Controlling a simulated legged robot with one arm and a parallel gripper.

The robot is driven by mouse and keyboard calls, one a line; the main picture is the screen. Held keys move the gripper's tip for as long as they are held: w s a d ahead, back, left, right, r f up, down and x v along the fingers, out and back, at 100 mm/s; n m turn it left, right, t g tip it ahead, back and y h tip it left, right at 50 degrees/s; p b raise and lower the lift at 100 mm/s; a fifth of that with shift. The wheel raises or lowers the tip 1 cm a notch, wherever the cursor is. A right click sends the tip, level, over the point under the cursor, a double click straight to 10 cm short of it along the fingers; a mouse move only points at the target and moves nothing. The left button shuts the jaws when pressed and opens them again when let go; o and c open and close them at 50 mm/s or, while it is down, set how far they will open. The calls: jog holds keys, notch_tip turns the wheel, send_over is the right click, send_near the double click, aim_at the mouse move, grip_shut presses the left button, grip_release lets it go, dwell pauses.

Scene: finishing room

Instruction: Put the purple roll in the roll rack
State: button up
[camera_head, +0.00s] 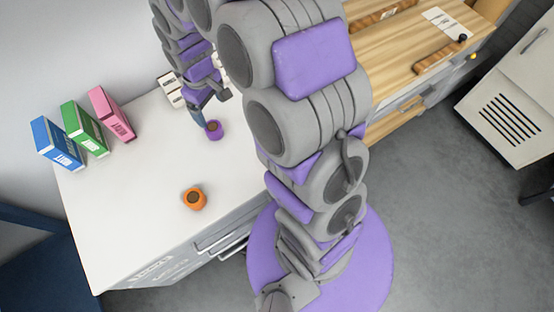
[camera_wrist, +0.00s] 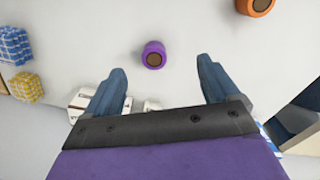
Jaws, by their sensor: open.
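The purple roll (camera_head: 213,130) stands on the white worktop, with its brown core end facing up. It also shows in the wrist view (camera_wrist: 154,60), just beyond and between my two blue-grey fingers. My gripper (camera_head: 211,107) is open and empty beside the roll; in the wrist view its fingers (camera_wrist: 161,66) are spread wide, apart from the roll. A white slotted or labelled object (camera_head: 171,88) sits behind, partly hidden by my arm. I cannot tell if it is the roll rack.
An orange roll (camera_head: 195,198) stands nearer the worktop's front. Blue (camera_head: 57,145), green (camera_head: 84,130) and pink (camera_head: 111,116) boxes stand at the left. Blue (camera_wrist: 14,46) and yellow (camera_wrist: 26,88) checked items show at the wrist view's left. Bare worktop (camera_head: 140,185) lies between the boxes and rolls.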

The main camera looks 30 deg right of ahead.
jog(key=s+d+r+m, duration=0.1)
jog(key=s+r, duration=0.3)
jog(key=s, duration=0.5)
jog(key=s+d+r+m+g, duration=0.1)
jog(key=s+r+m, duration=0.1)
jog(key=s, duration=0.8)
jog(key=s+r+m, duration=0.2)
jog(key=s+r, duration=0.3)
jog(key=s, duration=0.4)
jog(key=shift+s+d+r, duration=0.15)
jog(key=shift+d+r, duration=0.15)
jog(key=shift+d, duration=0.1)
jog(key=shift+o, duration=0.3)
jog(key=shift+s+m, duration=0.3)
jog(key=shift+s, duration=0.15)
